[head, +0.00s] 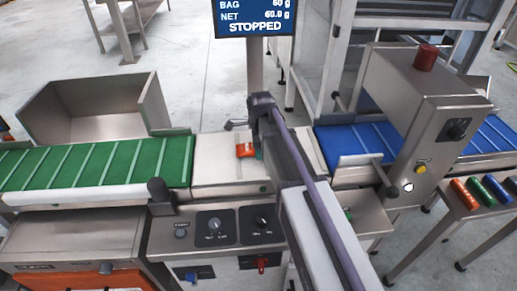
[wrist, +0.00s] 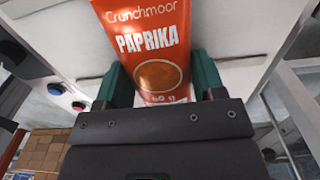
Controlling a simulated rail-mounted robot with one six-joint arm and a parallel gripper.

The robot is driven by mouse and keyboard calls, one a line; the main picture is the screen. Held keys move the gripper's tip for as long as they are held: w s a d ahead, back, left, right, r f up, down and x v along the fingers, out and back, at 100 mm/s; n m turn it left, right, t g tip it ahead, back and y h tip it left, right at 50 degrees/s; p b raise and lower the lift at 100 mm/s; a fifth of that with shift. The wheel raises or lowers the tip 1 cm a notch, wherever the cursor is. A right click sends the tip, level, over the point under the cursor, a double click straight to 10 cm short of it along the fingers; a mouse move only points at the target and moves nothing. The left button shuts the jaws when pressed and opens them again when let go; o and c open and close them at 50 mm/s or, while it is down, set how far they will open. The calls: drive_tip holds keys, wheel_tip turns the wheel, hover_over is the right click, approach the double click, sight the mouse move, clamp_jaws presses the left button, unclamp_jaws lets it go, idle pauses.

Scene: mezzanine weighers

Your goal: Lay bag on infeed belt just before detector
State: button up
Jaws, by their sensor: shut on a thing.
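The bag is an orange-red paprika packet (wrist: 150,40) with "Crunchmoor PAPRIKA" on its front. It also shows in the head view (head: 245,150), over the pale plate between the green and blue belts. My gripper (wrist: 160,80) has its two green fingers on either side of the bag and is shut on it. In the head view my arm partly hides the bag and fingers. I cannot tell whether the bag touches the plate. The blue infeed belt (head: 350,139) lies to the right and runs into the steel detector housing (head: 425,95), topped by a red beacon (head: 426,57).
A green cleated belt (head: 95,163) lies left of the plate (head: 213,172), with an open steel bin (head: 100,127) behind. A display (head: 255,17) reads STOPPED and NET 60.0 g. Coloured cylinders (head: 490,190) lie on a side table at right. Guide plates flank the blue belt.

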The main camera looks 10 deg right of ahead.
wheel_tip(320, 180, up, 10)
drive_tip(key=p, duration=1)
drive_tip(key=shift+r+p, duration=0.25)
drive_tip(key=shift+p, duration=0.05)
